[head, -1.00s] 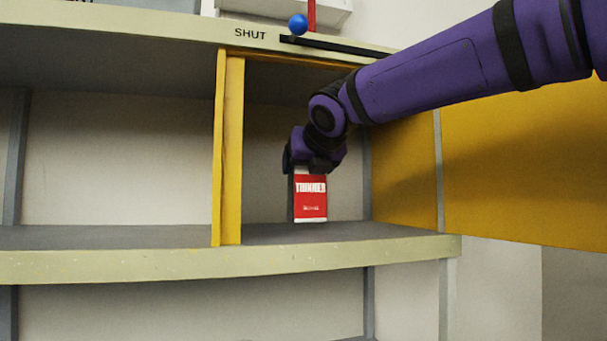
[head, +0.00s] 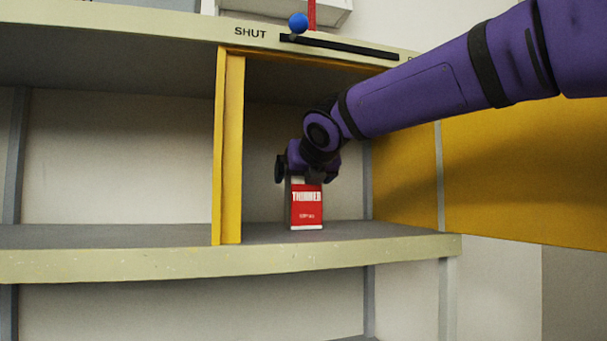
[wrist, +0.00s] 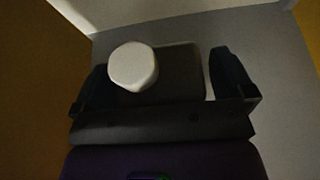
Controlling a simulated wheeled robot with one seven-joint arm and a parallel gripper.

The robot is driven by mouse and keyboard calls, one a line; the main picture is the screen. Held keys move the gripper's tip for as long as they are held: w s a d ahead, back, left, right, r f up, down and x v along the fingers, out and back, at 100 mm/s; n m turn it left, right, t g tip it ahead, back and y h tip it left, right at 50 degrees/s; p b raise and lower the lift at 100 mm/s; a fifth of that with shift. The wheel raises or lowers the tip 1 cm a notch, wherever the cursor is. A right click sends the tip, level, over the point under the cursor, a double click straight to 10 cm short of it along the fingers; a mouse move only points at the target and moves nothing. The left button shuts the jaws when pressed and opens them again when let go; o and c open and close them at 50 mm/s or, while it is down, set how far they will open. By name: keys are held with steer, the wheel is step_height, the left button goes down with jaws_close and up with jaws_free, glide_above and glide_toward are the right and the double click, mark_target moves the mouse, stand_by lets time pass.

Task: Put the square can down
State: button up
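The square can (head: 307,208) is red and white with "THINNER" lettering. It stands upright on the grey shelf (head: 400,230), inside the compartment right of the yellow post. In the wrist view its dark top (wrist: 185,85) and round white cap (wrist: 133,67) show from above. My gripper (head: 306,179) is over the can's top from above. Its two fingers are spread to either side of the can. In the wrist view a gap shows between the can and the right finger; the left finger lies close to the can's edge. The gripper looks open.
A yellow post (head: 229,150) stands close left of the can. A yellow panel (head: 520,165) is on the right. Above is a ledge marked "SHUT" with a dark slot (head: 340,47) and a blue ball (head: 298,23). The shelf left of the post is bare.

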steer(key=v, duration=0.7)
steer(key=shift+s+r, duration=0.25)
